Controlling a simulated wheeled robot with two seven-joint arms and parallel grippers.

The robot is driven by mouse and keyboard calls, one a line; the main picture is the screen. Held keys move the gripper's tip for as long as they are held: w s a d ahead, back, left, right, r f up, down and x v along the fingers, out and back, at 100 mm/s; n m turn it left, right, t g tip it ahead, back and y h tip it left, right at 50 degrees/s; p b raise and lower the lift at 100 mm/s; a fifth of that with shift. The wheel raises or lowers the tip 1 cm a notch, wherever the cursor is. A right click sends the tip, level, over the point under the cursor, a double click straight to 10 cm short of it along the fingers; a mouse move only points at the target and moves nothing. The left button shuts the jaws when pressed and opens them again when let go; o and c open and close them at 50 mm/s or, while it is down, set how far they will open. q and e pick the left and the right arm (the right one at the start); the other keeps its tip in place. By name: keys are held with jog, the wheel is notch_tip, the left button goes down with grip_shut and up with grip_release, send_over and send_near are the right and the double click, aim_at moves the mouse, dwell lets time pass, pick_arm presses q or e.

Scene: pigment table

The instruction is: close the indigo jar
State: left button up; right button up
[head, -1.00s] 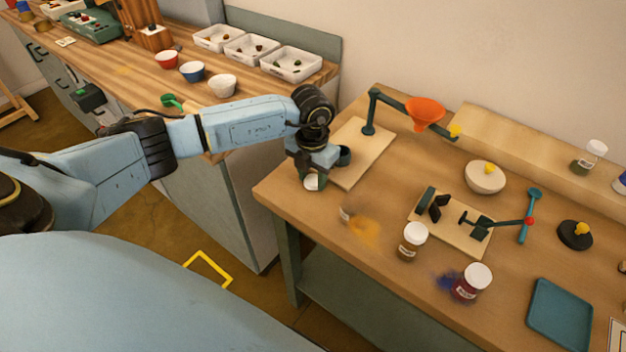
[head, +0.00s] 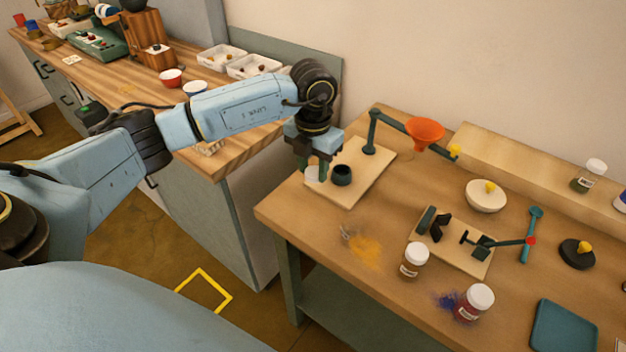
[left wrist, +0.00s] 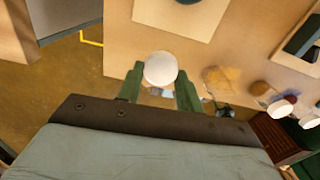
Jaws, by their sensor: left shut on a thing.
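My left gripper (head: 318,172) is shut on a white round lid (head: 312,174), at the left end of the work table. In the left wrist view the lid (left wrist: 160,68) sits between the two green fingers; whether a jar is under it I cannot tell. A dark cup (head: 342,176) stands just right of the fingers. A jar with a white lid and dark reddish contents (head: 474,302) stands beside a blue powder stain. A jar with blue on it (head: 620,203) is cut off at the right edge. I cannot tell which jar is the indigo one. My right gripper is not in view.
An orange funnel (head: 425,134) on a stand rises behind. A teal tray (head: 564,328) lies front right.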

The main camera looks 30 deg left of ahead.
pick_arm(q)
jog(key=shift+r, duration=0.45)
jog(key=m, duration=0.2)
jog(key=d+m, duration=0.1)
jog(key=m, duration=0.2)
jog(key=shift+s+d+r+m, duration=0.3)
jog(key=shift+d+r, duration=0.05)
jog(key=shift+r, duration=0.05)
jog(key=s+d+r+m, duration=0.2)
jog(key=d+m, duration=0.1)
jog(key=m, duration=1.2)
jog(key=s+d+r+m, duration=0.1)
jog(key=d+m, duration=0.3)
jog(key=m, duration=1.1)
jog(key=shift+s+d+r, duration=0.15)
jog(key=shift+s+r, duration=0.25)
jog(key=shift+s, duration=0.25)
